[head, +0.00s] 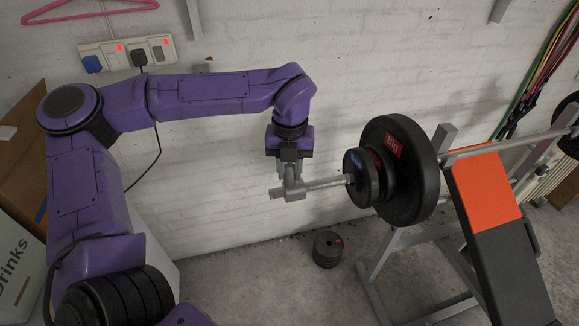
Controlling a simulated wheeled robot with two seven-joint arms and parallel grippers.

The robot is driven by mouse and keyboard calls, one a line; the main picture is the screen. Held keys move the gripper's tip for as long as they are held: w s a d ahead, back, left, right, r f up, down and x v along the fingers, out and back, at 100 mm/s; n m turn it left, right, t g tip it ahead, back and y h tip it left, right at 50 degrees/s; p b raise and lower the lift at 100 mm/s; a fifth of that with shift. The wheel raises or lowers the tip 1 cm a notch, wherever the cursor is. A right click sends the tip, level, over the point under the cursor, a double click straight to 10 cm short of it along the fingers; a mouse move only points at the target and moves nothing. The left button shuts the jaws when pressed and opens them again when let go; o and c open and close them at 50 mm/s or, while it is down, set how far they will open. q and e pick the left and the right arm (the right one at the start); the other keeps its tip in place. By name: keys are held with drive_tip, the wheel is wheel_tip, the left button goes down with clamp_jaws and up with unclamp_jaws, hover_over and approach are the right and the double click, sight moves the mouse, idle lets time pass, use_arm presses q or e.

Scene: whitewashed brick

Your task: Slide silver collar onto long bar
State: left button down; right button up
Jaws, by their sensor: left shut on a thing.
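The long bar (328,183) is silver and rests on the bench rack, its near end pointing left with black plates on it. My left gripper (292,186) points down at the bar's left end and is shut on the silver collar (294,194), which is mostly hidden between the fingers. A short silver stub shows left of the fingers, and bare bar shows between the fingers and the plates. The collar looks in line with the bar, but I cannot tell whether it is around the bar or just at its tip. My right gripper is not in view.
A large black plate (412,190) and smaller plates (359,178) sit on the bar. The bench (509,240) has an orange and black pad. A small black weight (327,249) stands on the floor. The brick wall is close behind; cardboard boxes (22,150) stand at left.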

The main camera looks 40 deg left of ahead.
use_arm(q)
drive_tip(key=shift+w+d+r, duration=0.1)
drive_tip(key=shift+d, duration=0.05)
idle(0.5)
drive_tip(key=shift+w+d, duration=0.65)
drive_tip(key=shift+w, duration=0.15)
drive_tip(key=shift+w+d, duration=1.65)
drive_tip(key=shift+w, duration=0.25)
drive_tip(key=shift+w+d+p, duration=0.5)
drive_tip(key=shift+w+d, duration=1.1)
drive_tip(key=shift+w, duration=0.3)
drive_tip(key=c, duration=0.8)
unclamp_jaws()
drive_tip(key=shift+w+d, duration=0.1)
